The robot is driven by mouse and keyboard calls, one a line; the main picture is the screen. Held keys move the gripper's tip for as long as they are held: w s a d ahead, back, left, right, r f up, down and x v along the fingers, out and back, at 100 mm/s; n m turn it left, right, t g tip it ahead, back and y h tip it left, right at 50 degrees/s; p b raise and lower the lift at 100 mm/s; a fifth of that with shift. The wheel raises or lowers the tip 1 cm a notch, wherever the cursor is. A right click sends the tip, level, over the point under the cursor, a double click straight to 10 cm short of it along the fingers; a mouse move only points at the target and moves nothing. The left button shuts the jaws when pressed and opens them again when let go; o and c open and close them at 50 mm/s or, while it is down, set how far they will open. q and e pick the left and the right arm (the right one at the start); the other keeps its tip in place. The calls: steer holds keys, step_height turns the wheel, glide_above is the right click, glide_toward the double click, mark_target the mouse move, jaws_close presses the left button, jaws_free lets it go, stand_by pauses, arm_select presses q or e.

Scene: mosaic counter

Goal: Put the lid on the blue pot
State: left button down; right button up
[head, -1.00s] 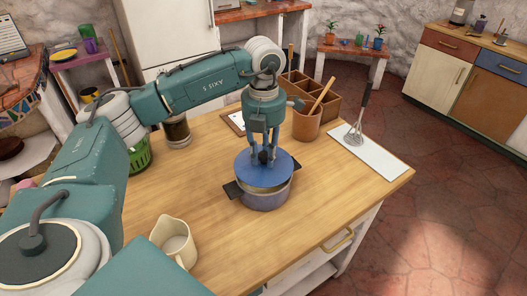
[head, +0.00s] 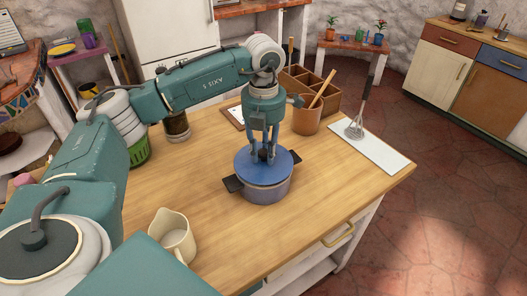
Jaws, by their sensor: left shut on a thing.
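The blue pot (head: 266,190) stands on the wooden counter, with dark handles at its left and right sides. The blue lid (head: 281,165) lies level on top of the pot's rim, and I see no clear gap between them. My left gripper (head: 264,157) points straight down over the middle of the lid. Its fingers are shut on the lid's dark knob. My right gripper is not in view.
A cream jug (head: 173,236) stands at the counter's front left. Behind the pot are a utensil crock (head: 306,122) and a wooden divided box (head: 325,90). The counter right of the pot is clear.

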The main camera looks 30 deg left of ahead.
arm_select(q)
steer(key=shift+f+b, duration=0.4)
steer(key=shift+f, duration=0.1)
stand_by(0.8)
steer(key=c, duration=0.9)
jaws_free()
steer(key=shift+r, duration=0.15)
steer(key=shift+r+p, duration=2.4)
steer(key=shift+r, duration=1)
